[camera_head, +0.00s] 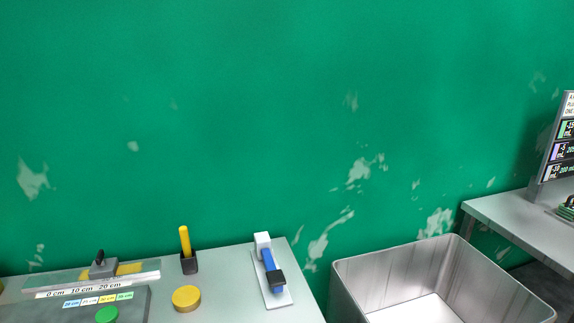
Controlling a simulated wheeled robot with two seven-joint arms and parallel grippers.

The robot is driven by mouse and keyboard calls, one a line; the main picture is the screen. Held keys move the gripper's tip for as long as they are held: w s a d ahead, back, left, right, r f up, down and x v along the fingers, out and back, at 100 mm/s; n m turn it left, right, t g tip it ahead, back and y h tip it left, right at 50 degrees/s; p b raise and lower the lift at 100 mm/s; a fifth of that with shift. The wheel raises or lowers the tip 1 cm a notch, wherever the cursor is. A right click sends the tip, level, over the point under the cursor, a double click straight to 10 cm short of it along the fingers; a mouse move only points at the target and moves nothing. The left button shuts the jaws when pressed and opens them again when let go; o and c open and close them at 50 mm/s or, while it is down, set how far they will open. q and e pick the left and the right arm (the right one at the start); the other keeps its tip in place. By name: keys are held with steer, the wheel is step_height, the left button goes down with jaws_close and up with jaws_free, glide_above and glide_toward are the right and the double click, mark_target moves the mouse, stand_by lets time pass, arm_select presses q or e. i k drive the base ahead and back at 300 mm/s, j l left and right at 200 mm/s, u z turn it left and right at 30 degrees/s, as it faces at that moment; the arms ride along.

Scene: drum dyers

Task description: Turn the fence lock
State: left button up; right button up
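A ruled bench fixture (62,283) lies at the left of the grey table, with a scale reading 0 cm, 10 cm and 20 cm. A grey sliding block (104,270) sits on it near the 10 cm mark, beside a yellow strip. A small black upright knob or lever (100,256) stands on the block; it looks like the fence lock, though it is too small to tell how it is turned. Neither of my grippers is in view.
A green round button (107,315) is in front of the fixture. A yellow disc (186,298), a yellow stick (184,240) in a dark holder, and a blue-handled tool (268,262) on a white plate stand rightward. An open metal bin (345,290) is beside the table.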

mark_target(99, 260)
steer(key=k+j+z, duration=0.1)
steer(key=j, duration=0.35)
steer(key=k+j+z, duration=0.15)
steer(key=k+j, duration=0.15)
steer(key=j, duration=0.15)
steer(key=k+j+z, duration=0.1)
steer(key=j, duration=0.3)
steer(key=k+j+z, duration=0.1)
steer(key=k+j, duration=0.25)
